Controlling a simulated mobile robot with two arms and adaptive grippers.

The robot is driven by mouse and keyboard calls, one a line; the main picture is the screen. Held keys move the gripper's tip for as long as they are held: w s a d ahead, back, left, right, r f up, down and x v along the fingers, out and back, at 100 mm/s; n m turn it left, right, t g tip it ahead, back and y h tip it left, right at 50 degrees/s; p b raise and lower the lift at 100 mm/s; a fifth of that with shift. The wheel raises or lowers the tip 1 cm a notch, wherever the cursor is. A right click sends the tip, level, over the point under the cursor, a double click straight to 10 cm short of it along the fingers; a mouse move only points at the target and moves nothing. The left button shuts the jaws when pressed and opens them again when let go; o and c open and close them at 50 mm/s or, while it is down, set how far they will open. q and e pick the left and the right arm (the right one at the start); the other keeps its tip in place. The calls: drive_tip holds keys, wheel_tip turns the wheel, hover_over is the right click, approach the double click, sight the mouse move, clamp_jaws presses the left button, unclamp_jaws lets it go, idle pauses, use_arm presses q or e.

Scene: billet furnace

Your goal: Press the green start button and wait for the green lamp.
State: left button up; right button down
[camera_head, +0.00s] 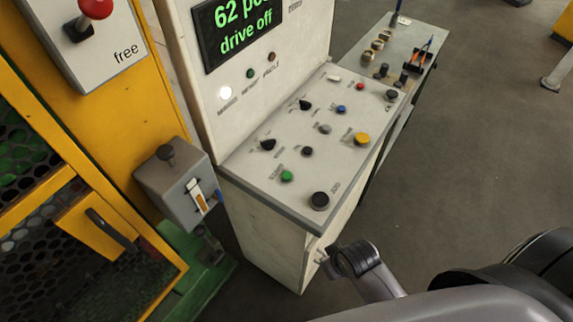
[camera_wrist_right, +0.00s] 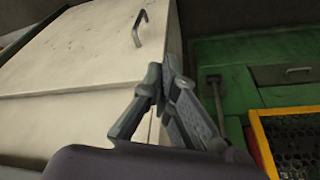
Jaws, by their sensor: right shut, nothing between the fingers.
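The green start button (camera_head: 287,176) sits on the sloped panel of the white control console (camera_head: 262,222), near its front left. Nothing touches the button. The green lamp (camera_head: 250,73) below the display looks dark. The white lamp (camera_head: 225,93) beside it is lit, and the red-brown lamp (camera_head: 272,57) looks unlit. My right gripper (camera_head: 324,262) is low beside the console's right side, below the panel and apart from the button. In the right wrist view its fingers (camera_wrist_right: 163,82) are together and empty. My left gripper is not in view.
The display (camera_head: 240,25) reads "drive off" in green. Other knobs and buttons crowd the panel, including a black knob (camera_head: 319,201) and a yellow button (camera_head: 361,139). A yellow mesh guard (camera_head: 85,215) stands left. A side table (camera_head: 428,50) stands behind.

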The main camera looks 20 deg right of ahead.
wheel_tip(320, 180, up, 14)
drive_tip(key=a+r+t+p, duration=0.1)
drive_tip(key=p, duration=0.1)
drive_tip(key=w+a+r+n+t+y, duration=0.2)
drive_tip(key=w+a+r+n+y, duration=0.3)
drive_tip(key=w+a+n, duration=0.5)
wheel_tip(320, 180, up, 6)
drive_tip(key=r+n+y, duration=0.1)
drive_tip(key=n+y, duration=0.1)
drive_tip(key=n, duration=0.5)
hover_over(286, 178)
drive_tip(key=shift+f, duration=0.25)
drive_tip(key=shift+f, duration=0.15)
wheel_tip(286, 178, down, 8)
drive_tip(key=b, duration=0.6)
drive_tip(key=shift+w+r, duration=0.1)
drive_tip(key=shift+r, duration=0.1)
drive_tip(key=shift+f+b, duration=0.45)
drive_tip(key=shift+f+m, duration=0.15)
drive_tip(key=shift+m, duration=0.15)
drive_tip(key=shift+f, duration=0.25)
